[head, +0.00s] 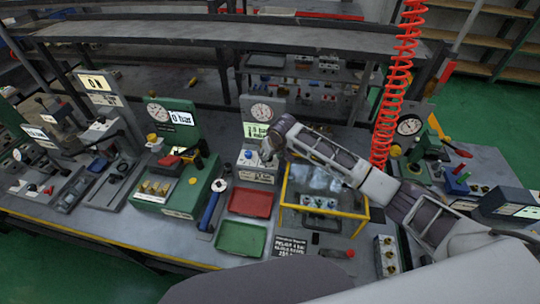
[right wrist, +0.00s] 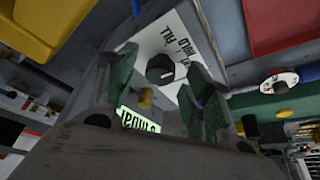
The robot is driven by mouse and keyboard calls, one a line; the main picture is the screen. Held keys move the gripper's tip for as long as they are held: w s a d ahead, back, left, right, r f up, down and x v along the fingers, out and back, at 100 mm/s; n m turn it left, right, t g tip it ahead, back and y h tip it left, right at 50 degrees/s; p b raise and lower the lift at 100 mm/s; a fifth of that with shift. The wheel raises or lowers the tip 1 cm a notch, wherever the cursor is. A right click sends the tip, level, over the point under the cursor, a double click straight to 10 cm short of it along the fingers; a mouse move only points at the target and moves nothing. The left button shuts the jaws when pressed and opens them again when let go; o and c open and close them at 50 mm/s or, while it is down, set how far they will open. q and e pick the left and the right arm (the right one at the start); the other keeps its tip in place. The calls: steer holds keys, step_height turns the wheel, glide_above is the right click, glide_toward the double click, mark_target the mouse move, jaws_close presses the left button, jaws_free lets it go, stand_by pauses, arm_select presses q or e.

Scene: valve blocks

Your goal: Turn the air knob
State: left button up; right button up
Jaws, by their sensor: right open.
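In the right wrist view a black round knob (right wrist: 160,69) sits on a white label plate (right wrist: 168,40) with the words HOLD and FILL. My right gripper (right wrist: 161,62) is open, its green-padded fingers on either side of the knob; I cannot tell whether they touch it. In the head view a grey block (head: 252,104) carries a round gauge (head: 261,112) and a lit green display (head: 255,130). My right gripper (head: 267,153) is at the front of this block and hides the knob there. My left gripper is not in view.
A green valve block (head: 178,190) with a gauge stands to the left. A red tray (head: 250,203) and a green tray (head: 241,238) lie in front. A yellow-framed clear box (head: 322,222) stands under my right arm. A red coiled hose (head: 393,95) hangs at the right.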

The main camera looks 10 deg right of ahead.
steer(key=v, duration=1.2)
steer(key=shift+s+f, duration=0.1)
stand_by(0.7)
